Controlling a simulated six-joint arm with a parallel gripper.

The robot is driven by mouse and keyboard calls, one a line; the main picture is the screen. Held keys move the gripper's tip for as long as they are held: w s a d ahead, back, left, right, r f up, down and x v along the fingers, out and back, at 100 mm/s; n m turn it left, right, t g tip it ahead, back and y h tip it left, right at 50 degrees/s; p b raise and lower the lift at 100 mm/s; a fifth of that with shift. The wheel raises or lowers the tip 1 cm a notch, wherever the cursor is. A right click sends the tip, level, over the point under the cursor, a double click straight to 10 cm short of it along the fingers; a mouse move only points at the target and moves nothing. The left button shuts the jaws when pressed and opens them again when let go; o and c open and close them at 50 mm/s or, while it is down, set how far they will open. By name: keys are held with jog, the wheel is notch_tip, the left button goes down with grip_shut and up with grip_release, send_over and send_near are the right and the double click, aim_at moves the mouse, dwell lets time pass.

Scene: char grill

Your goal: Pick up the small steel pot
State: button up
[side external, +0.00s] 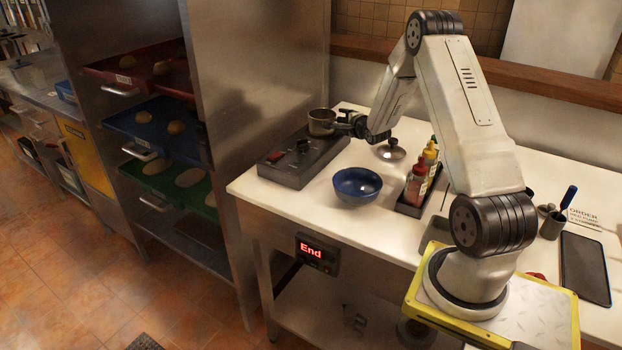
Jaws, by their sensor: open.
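The small steel pot (321,122) stands upright on the back part of a dark burner unit (296,172), on the white counter. My gripper (342,124) is at the right side of the pot, at about the pot's height, with its jaws open. The fingertips are close to the pot or its handle side. At this size I cannot tell whether they touch it or whether a handle lies between them.
A steel lid (390,150) lies behind the bowl. A caddy (414,200) with sauce bottles stands to the right. A steel cabinet wall (265,90) rises close to the left of the pot.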

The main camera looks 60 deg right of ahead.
grip_shut()
jog(key=shift+r, duration=0.1)
jog(key=shift+r, duration=0.15)
dwell(0.4)
jog(key=shift+r, duration=0.85)
jog(key=s+a+r, duration=0.8)
jog(key=s+r, duration=0.3)
jog(key=shift+a, duration=0.3)
